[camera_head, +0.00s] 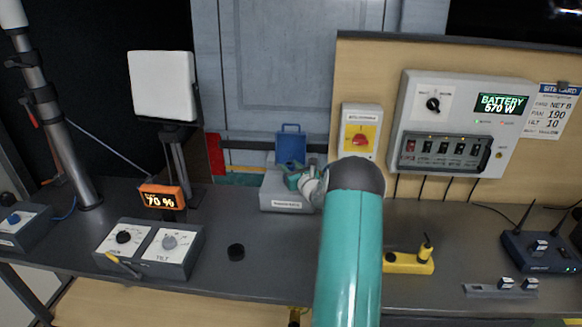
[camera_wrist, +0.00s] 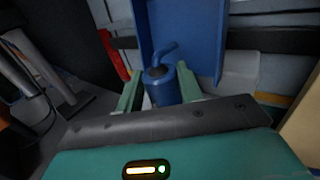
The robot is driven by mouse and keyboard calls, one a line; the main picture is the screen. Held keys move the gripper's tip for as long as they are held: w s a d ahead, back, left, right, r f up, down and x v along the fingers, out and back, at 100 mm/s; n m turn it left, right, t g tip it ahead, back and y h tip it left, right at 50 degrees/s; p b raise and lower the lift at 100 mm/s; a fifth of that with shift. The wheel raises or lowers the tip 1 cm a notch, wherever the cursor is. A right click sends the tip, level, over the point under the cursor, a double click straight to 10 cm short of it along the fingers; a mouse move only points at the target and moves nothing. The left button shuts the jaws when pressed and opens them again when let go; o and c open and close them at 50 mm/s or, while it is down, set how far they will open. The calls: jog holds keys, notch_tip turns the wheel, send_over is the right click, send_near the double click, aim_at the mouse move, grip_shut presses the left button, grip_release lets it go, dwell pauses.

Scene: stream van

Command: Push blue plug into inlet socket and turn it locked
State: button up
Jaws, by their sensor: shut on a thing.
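The blue plug (camera_wrist: 162,86) is upright between the two green fingers of my gripper (camera_wrist: 158,80) in the wrist view, with a bent blue piece at its top. My gripper is shut on it. In the head view my gripper (camera_head: 298,180) is over the grey inlet box (camera_head: 287,205) at the back of the bench. The inlet's blue lid (camera_head: 290,130) stands open behind; it also shows in the wrist view (camera_wrist: 205,40). The socket opening is hidden, so I cannot tell how deep the plug sits or whether it is turned.
A yellow switch (camera_head: 360,135) and a battery panel (camera_head: 450,120) are on the wooden board at right.

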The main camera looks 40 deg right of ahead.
jog(key=shift+f, duration=0.25)
jog(key=shift+d+y, duration=0.1)
jog(key=shift+y, duration=0.2)
jog(key=shift+n+y, duration=0.5)
jog(key=shift+d+n+t+y, duration=0.1)
jog(key=shift+n+t+y, duration=0.3)
jog(key=shift+n+y, duration=1.1)
jog(key=shift+m+y, duration=0.3)
jog(key=shift+d+n+y, duration=0.15)
jog(key=shift+n+y, duration=0.35)
jog(key=shift+y, duration=0.3)
jog(key=shift+d+n+y, duration=0.1)
jog(key=shift+n+y, duration=0.6)
jog(key=shift+y, duration=0.4)
grip_shut()
jog(key=shift+n+g+y, duration=0.3)
jog(key=shift+y, duration=0.2)
